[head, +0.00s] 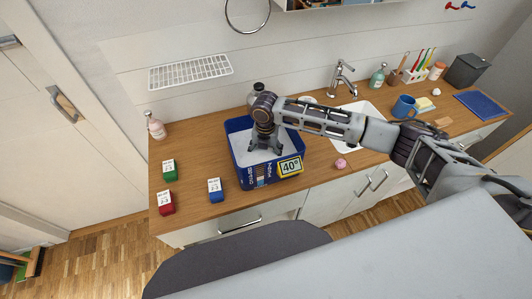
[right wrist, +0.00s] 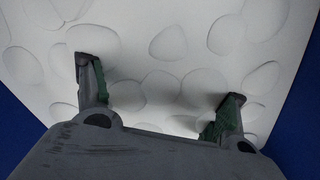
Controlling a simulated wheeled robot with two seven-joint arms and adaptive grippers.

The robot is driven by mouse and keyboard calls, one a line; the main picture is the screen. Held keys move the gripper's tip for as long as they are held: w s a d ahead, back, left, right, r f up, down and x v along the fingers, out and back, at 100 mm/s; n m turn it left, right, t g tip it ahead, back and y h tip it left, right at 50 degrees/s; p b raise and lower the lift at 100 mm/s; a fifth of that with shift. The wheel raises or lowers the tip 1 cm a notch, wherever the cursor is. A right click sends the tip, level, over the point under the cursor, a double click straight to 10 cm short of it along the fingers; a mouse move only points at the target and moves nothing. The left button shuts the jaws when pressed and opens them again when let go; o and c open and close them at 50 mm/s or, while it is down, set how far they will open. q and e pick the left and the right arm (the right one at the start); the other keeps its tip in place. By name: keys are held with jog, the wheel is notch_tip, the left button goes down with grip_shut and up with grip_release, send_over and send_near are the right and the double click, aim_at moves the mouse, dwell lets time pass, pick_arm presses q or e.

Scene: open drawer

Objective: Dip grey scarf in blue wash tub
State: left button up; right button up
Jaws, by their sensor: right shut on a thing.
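The blue wash tub (head: 238,166) stands on the wooden counter, filled with white suds, with a yellow 40° label on its front. My right gripper (head: 264,148) points down into the tub. The tub's blue wall (right wrist: 20,130) shows at the edges of the right wrist view. My left gripper is not in view.
Green (head: 169,169), red (head: 166,202) and blue (head: 215,189) boxes stand left of the tub. A bottle (head: 155,126) is behind them. A pink ball (head: 340,163), sink (head: 361,112) and blue mug (head: 404,107) are to the right. A white rack (head: 190,71) hangs above.

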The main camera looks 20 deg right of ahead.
aim_at(263, 153)
jog(key=shift+w+a, duration=0.3)
jog(key=shift+a, duration=0.05)
jog(key=shift+r+p, duration=0.15)
jog(key=shift+p, duration=0.2)
dwell(0.5)
jog(key=shift+r+p, duration=2.8)
jog(key=shift+p, duration=0.05)
jog(key=shift+r, duration=0.75)
notch_tip(263, 153, up, 12)
